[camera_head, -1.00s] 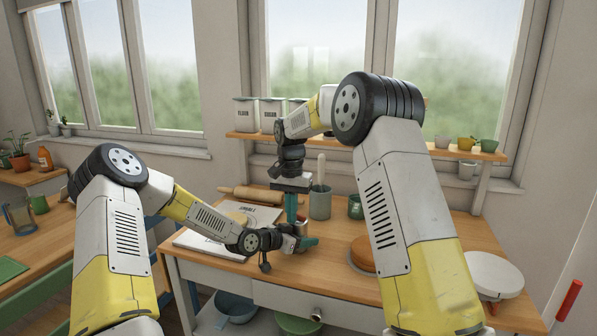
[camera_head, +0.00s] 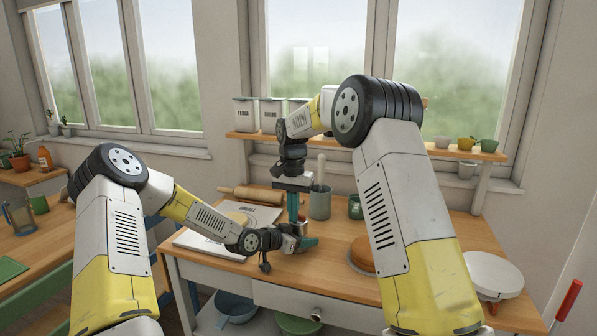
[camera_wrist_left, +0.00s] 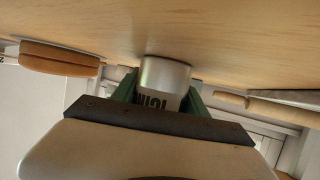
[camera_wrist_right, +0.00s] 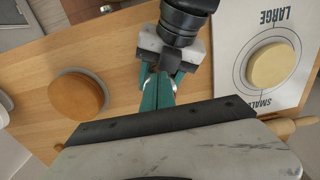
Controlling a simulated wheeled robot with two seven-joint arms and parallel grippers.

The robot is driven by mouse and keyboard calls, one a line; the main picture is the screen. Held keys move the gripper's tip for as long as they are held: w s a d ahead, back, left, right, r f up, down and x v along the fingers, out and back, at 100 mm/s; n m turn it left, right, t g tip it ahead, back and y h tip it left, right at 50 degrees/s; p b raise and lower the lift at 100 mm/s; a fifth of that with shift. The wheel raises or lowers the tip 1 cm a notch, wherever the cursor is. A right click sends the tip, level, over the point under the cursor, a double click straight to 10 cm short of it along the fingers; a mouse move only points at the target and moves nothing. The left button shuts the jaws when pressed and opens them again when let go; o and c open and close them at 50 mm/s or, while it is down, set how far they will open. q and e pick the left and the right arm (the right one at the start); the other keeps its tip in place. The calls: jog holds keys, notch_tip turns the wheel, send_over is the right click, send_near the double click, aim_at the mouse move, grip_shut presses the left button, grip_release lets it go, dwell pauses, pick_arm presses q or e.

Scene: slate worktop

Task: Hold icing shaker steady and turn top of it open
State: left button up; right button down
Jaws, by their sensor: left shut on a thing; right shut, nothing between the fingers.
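The icing shaker (camera_wrist_left: 166,80) is a silver cylinder with dark lettering; in the left wrist view it stands between the green fingers of my left gripper (camera_wrist_left: 165,92). My left gripper is shut on it, low over the worktop. In the head view the shaker (camera_head: 301,228) shows only as a small bit beside the left fingers. My right gripper (camera_head: 292,208) points straight down from above at the shaker. Its teal fingers (camera_wrist_right: 157,92) are shut with nothing between them. The shaker's top is hidden behind the fingers in the right wrist view, so I cannot tell whether they touch it.
A printed sheet (camera_wrist_right: 240,50) with a pale disc and a rolling pin (camera_head: 240,192) lie to the left.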

jog(key=shift+s+d, duration=0.2)
jog(key=shift+d, duration=0.45)
dwell(0.4)
jog(key=shift+s, duration=0.1)
notch_tip(320, 180, up, 6)
jog(key=shift+s, duration=0.3)
dwell(0.5)
notch_tip(320, 180, down, 6)
jog(key=a, duration=0.2)
dwell(0.8)
jog(key=shift+w+d, duration=0.35)
jog(key=shift+w, duration=0.3)
dwell(0.7)
jog(key=shift+s+d, duration=0.25)
jog(key=shift+d, duration=0.4)
dwell(0.6)
